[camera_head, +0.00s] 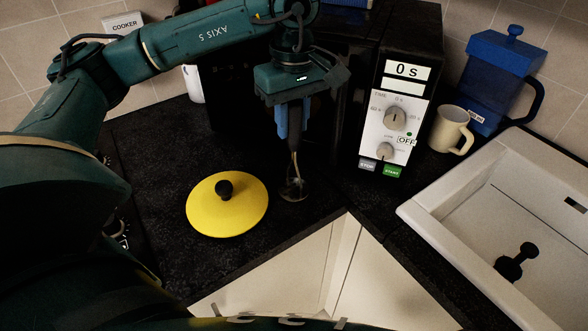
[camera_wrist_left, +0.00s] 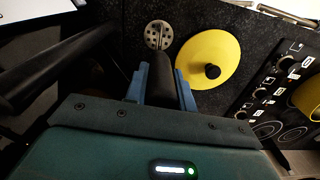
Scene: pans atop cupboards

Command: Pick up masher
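The masher has a dark handle and a round perforated metal head. In the head view its head (camera_head: 294,189) hangs down below my left gripper (camera_head: 293,132), by the counter's corner in front of the microwave. In the left wrist view the dark handle (camera_wrist_left: 162,82) sits between the blue fingers of my left gripper (camera_wrist_left: 163,88), which look closed on it. The masher head (camera_wrist_left: 158,35) shows beyond the fingertips. The masher is roughly upright. I cannot tell whether its head touches the counter. My right gripper is not in view.
A yellow lid (camera_head: 228,215) with a black knob lies on the dark counter left of the masher. The microwave (camera_head: 392,120) stands close behind and right. A beige mug (camera_head: 448,130), a blue container (camera_head: 500,80) and a white sink (camera_head: 440,212) are further right.

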